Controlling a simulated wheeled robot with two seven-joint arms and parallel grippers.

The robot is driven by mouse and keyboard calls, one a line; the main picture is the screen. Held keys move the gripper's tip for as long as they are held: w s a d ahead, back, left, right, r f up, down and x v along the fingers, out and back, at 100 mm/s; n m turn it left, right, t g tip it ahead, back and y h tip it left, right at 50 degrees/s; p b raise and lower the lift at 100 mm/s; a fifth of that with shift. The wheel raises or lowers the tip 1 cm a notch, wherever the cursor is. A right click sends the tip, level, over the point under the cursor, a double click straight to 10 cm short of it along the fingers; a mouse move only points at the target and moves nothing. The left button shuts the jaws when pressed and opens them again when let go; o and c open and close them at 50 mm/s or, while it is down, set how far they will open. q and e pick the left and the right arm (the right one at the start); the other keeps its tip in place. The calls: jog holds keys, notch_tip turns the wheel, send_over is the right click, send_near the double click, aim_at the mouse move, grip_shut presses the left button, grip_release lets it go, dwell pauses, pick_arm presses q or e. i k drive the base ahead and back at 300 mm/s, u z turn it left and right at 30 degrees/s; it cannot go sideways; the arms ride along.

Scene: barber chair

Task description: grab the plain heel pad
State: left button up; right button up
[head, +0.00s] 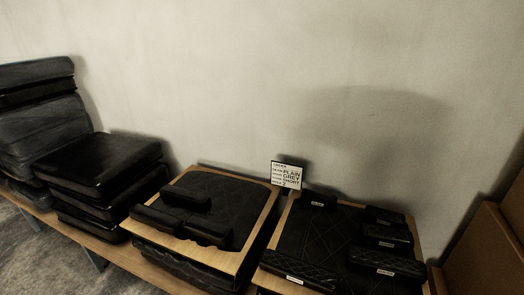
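Dark pads lie on two wooden-edged boards. On the left board (262,222), three plain-looking dark pads, a back pad (186,196), a front-left pad (158,219) and a front-right pad (207,233), rest on a quilted dark panel. On the right board, a long quilted pad (298,269) lies at the front left, a small pad (317,199) at the back, and several labelled pads (387,236) along the right side. The labels are too small to read, so I cannot tell which is the plain heel pad. Neither of my grippers is in view.
Stacks of black cushions (97,165) stand at the left on the wooden bench (130,256). Brown boxes (484,250) are at the right. A pale wall closes the back.

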aim_at(316, 198)
jog(key=z, duration=0.45)
jog(key=k, duration=0.55)
jog(key=z, duration=1.05)
jog(key=i, duration=1.5)
jog(key=u, duration=0.15)
